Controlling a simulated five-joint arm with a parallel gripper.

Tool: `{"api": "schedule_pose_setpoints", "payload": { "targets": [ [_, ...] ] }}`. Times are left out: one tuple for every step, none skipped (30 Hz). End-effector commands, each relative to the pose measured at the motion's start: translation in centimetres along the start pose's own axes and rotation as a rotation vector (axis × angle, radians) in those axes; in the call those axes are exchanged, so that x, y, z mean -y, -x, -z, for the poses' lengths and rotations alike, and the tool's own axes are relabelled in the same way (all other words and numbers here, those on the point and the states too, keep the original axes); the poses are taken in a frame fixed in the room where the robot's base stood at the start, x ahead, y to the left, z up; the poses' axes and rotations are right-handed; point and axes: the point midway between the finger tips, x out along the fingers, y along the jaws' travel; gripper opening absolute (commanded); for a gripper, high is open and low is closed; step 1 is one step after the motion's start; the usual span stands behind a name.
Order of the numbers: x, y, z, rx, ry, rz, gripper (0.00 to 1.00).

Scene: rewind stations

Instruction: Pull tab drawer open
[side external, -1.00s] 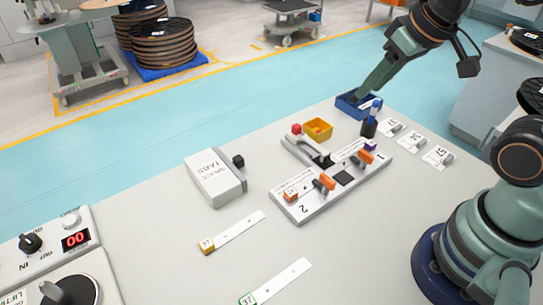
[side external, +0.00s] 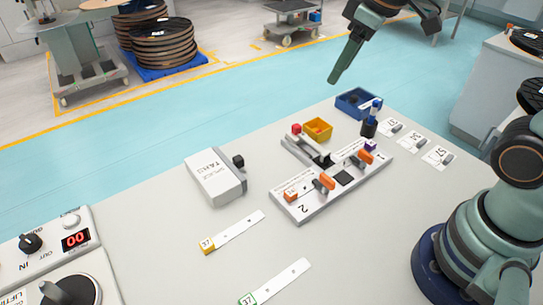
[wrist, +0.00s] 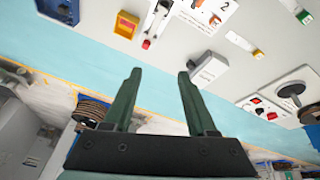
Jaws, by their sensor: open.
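The tab drawer appears to be the white box labelled "SPLICE TABS" (side external: 214,182), with a dark knob (side external: 238,161) on its far right corner. It stands on the grey table and looks closed. In the wrist view the white box (wrist: 210,70) lies just right of my right finger, with its dark knob near that fingertip in the picture. In the side view my gripper (side external: 334,80) hangs high beyond the far table edge, well apart from the box. In the wrist view my gripper (wrist: 160,72) shows two dark green fingers spread wide with nothing between them.
A splice board (side external: 305,205) with levers and orange clamps is right of the box. A yellow bin (side external: 317,130), a blue bin (side external: 355,103) and a pen cup (side external: 369,127) stand behind it. Tape strips (side external: 240,229) lie in front. A control panel (side external: 45,250) is at left.

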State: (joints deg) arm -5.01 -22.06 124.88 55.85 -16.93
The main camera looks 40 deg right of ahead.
Motion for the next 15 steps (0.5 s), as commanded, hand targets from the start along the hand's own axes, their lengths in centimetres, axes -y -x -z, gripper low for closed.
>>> {"api": "schedule_pose_setpoints", "payload": {
  "targets": [
    [0.3, -0.6, 1.3, 0.024, 0.066, 0.015, 0.57],
    [0.5, -0.9, 2.0, 0.034, 0.107, 0.022, 0.57],
    [0.7, -1.3, 2.9, 0.049, 0.160, 0.033, 0.57],
    [0.9, -1.7, 3.6, 0.060, 0.201, 0.041, 0.57],
    [1.1, -2.1, 4.3, 0.070, 0.242, 0.050, 0.57],
    [1.4, -2.6, 5.2, 0.083, 0.296, 0.061, 0.57],
    [1.6, -3.1, 5.9, 0.093, 0.337, 0.070, 0.57],
    [1.9, -3.6, 6.5, 0.103, 0.378, 0.079, 0.57],
    [2.3, -4.3, 7.3, 0.116, 0.432, 0.092, 0.57],
    [2.6, -4.9, 7.9, 0.124, 0.473, 0.101, 0.57],
    [2.9, -5.5, 8.5, 0.133, 0.514, 0.112, 0.57],
    [3.4, -6.3, 9.2, 0.146, 0.567, 0.125, 0.57],
    [3.8, -7.0, 9.7, 0.153, 0.608, 0.136, 0.57],
    [4.2, -7.7, 10.2, 0.162, 0.649, 0.147, 0.57],
    [4.7, -8.6, 10.8, 0.173, 0.704, 0.162, 0.57]
  ]
}}
